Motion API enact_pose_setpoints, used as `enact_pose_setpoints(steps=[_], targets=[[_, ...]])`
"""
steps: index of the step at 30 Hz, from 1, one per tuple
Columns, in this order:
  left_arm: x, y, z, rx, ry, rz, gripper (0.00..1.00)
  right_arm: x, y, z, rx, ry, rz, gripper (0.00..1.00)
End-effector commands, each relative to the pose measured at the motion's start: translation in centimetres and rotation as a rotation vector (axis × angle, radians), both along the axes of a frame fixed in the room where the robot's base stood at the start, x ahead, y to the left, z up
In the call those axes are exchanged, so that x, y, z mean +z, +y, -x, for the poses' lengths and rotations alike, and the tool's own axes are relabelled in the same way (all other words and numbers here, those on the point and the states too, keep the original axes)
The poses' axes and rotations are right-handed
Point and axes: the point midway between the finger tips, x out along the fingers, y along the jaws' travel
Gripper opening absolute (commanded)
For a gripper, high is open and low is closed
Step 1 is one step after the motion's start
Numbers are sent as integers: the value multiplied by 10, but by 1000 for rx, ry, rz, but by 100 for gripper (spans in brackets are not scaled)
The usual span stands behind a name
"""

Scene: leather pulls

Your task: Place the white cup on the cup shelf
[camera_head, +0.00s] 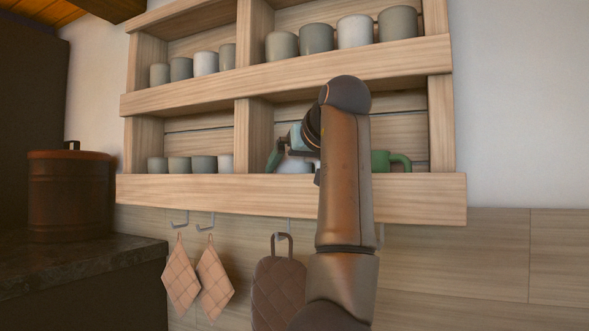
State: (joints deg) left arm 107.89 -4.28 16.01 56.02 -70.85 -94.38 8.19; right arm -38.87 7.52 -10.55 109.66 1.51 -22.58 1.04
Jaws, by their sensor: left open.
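The wooden cup shelf (290,191) hangs on the wall, with two rows split by upright dividers. A white cup (294,166) shows partly in the lower right compartment, behind and below my left gripper (276,160). My left arm rises through the middle of the view, and its gripper reaches into that compartment. The gripper is open, close to the white cup; I cannot tell whether they touch. The arm hides much of this compartment. My right gripper is out of view.
A green mug (381,161) stands right of my arm in the same compartment. Several grey and white cups (316,39) fill the other compartments. Hooks below hold potholders (181,278) and a quilted mitt (279,290). A dark pot (70,195) stands on the left counter (80,265).

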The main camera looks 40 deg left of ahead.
Motion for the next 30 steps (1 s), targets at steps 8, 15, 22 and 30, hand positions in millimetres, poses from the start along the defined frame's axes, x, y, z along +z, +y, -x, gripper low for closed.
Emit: enact_pose_setpoints(steps=[8,15,22,30], targets=[[20,-44,23,-2,-3,-4,100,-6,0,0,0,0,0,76],[38,-82,42,-1,0,-2,100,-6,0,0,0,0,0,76],[44,-96,50,0,0,-1,100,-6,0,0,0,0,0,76],[45,-97,50,0,0,-1,100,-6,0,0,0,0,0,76]])
